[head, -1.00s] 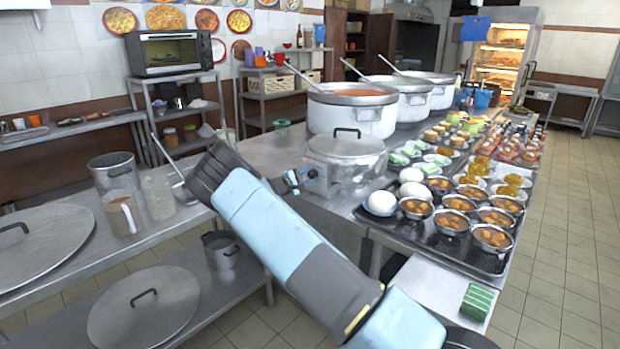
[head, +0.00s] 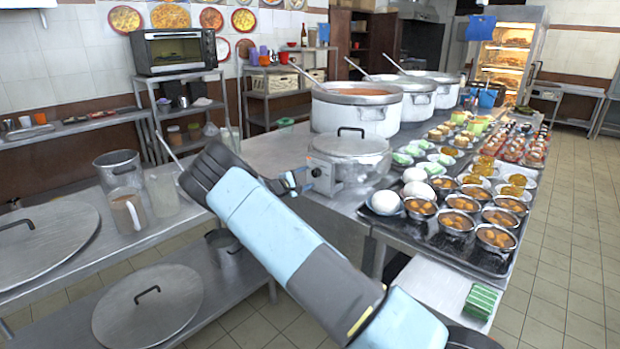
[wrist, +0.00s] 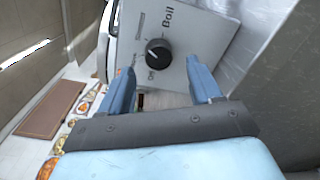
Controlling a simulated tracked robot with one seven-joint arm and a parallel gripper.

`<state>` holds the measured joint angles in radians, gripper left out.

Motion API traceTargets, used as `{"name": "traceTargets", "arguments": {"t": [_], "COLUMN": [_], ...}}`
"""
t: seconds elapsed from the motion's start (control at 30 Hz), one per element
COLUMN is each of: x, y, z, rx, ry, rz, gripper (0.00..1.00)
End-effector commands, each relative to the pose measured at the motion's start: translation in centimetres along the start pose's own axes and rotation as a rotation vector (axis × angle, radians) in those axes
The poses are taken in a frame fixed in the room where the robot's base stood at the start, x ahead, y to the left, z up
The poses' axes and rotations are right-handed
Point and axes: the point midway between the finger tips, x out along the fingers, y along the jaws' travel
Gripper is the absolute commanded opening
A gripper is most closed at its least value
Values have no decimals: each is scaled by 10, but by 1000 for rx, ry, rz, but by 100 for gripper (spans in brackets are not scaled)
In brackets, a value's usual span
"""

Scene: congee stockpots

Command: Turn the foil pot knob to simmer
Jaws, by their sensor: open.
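The foil pot, a silver lidded pot (head: 348,160), stands at the near corner of the steel counter. A grey control box (head: 322,178) sits at its left front. In the wrist view the control panel (wrist: 195,35) carries a round black knob (wrist: 158,53), with "Boil" printed to its upper right and "Off" beside its lower edge. Other lettering is partly hidden by the left finger. The knob's exact setting is too small to tell. My gripper (wrist: 161,88) is open and empty, its fingers on either side below the knob. It also shows in the head view (head: 291,183), just left of the box.
Several large stockpots (head: 357,112) with ladles stand behind the foil pot. A black tray (head: 490,262) of bowls and eggs lies to its right. A left table (head: 165,228) holds a large lid, a jug and a pot. Tiled floor is open at right.

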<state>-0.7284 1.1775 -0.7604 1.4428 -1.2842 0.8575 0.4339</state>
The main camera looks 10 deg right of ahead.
Motion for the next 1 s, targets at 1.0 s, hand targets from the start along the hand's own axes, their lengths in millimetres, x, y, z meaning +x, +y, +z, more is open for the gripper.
{"name": "traceTargets", "arguments": {"t": [1.0], "x": [-110], "y": [-1], "z": [-2], "rx": [-1], "ry": [1], "rz": [-1], "gripper": [64]}}
